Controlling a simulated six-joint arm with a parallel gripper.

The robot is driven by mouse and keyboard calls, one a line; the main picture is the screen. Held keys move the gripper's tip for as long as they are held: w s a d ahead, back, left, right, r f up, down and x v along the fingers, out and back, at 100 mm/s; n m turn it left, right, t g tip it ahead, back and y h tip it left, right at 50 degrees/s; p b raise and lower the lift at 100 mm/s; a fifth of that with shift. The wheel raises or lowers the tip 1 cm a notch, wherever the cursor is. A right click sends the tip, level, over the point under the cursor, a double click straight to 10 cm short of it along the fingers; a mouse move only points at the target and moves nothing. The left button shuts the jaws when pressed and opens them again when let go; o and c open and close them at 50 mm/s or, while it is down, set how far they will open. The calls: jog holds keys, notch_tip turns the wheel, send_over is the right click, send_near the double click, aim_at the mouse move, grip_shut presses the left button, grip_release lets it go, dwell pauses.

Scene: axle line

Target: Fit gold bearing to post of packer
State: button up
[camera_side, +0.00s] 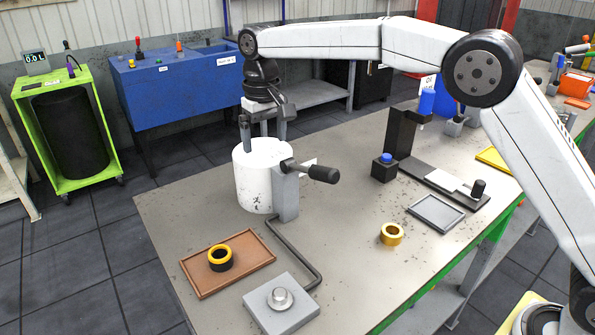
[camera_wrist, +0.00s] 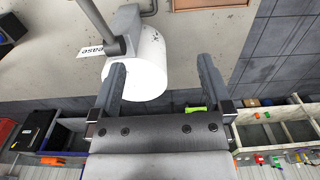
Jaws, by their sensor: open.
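A gold bearing (camera_side: 392,234), a plain gold ring, lies alone on the bench right of centre in the side view. The packer has a white drum (camera_side: 258,182) with a black-handled lever (camera_side: 322,174) and a pipe running to a grey plate (camera_side: 270,313). A short silver post (camera_side: 280,297) stands on that plate with nothing on it. My gripper (camera_side: 265,128) is open and empty, above and near the back of the drum. In the wrist view its fingers (camera_wrist: 162,66) are spread and the drum (camera_wrist: 143,82) shows beside the left finger. That view does not show the gold bearing.
A brown tray (camera_side: 262,264) holds a black and yellow ring (camera_side: 219,258). A grey tray (camera_side: 436,226) and a black stand (camera_side: 400,137) are at the right. Bench surface between the pipe and gold bearing is clear.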

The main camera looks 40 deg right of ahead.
jog(key=s+d, duration=0.3)
jog(key=d, duration=0.4)
jog(key=s+d, duration=0.3)
jog(key=d, duration=0.4)
send_over(392, 230)
jog(key=a, duration=0.2)
jog(key=f, duration=0.2)
jog(key=shift+s+d+f, duration=0.1)
jog(key=shift+s+f, duration=0.05)
jog(key=shift+f, duration=2.95)
jog(key=shift+s+d+f, duration=0.1)
jog(key=shift+s+f, duration=0.1)
jog(key=shift+f, duration=2.9)
jog(key=shift+s+f, duration=0.15)
jog(key=shift+f, duration=2.95)
jog(key=shift+f, duration=0.15)
jog(key=shift+f, duration=2.45)
grip_shut()
